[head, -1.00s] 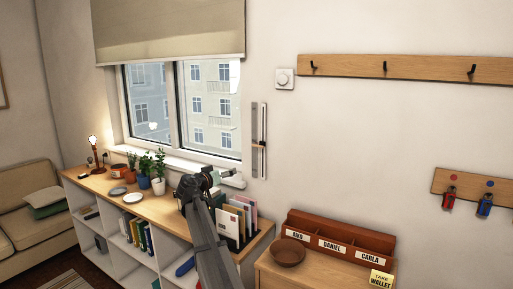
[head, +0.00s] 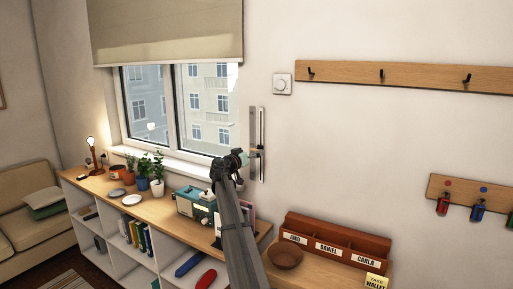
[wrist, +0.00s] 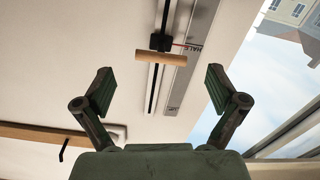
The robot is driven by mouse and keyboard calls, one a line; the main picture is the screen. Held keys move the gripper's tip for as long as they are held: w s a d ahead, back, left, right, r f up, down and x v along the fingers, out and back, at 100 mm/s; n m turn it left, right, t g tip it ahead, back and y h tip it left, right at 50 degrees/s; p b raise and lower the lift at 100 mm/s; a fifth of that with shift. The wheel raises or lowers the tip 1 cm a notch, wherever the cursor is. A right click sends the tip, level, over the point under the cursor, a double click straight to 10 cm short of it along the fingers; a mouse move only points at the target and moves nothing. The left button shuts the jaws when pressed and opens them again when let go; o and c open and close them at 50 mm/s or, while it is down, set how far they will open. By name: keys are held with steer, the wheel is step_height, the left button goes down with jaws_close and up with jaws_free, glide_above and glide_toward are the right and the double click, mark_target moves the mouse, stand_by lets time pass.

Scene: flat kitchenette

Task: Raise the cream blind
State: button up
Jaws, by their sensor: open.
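The cream blind (head: 165,30) hangs over the upper part of the window, its lower edge level and the glass below it bare. Right of the window, a vertical slider track (head: 262,130) with a dark slot and a pale marked plate is fixed to the wall. In the wrist view its dark slider with a wooden bar handle (wrist: 160,58) sits ahead of my gripper (wrist: 158,88), between the lines of the two fingers but beyond their tips. My gripper is open and empty. In the head view my gripper (head: 243,157) is just left of the track, and my arm hides part of the shelf.
A low shelf (head: 100,188) under the window carries plants, a lamp, a teal appliance (head: 196,208) and letters. A wall dial (head: 282,84) and hook rail (head: 420,76) are to the right. A letter box (head: 335,240) and bowl stand below. Wall around the track is clear.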

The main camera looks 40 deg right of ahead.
mark_target(255, 150)
steer(key=shift+p+x, duration=0.7)
steer(key=shift+x, duration=1.9)
steer(key=shift+c, duration=0.3)
steer(key=c, duration=1.6)
steer(key=shift+o, duration=0.2)
steer(key=shift+a+r, duration=0.1)
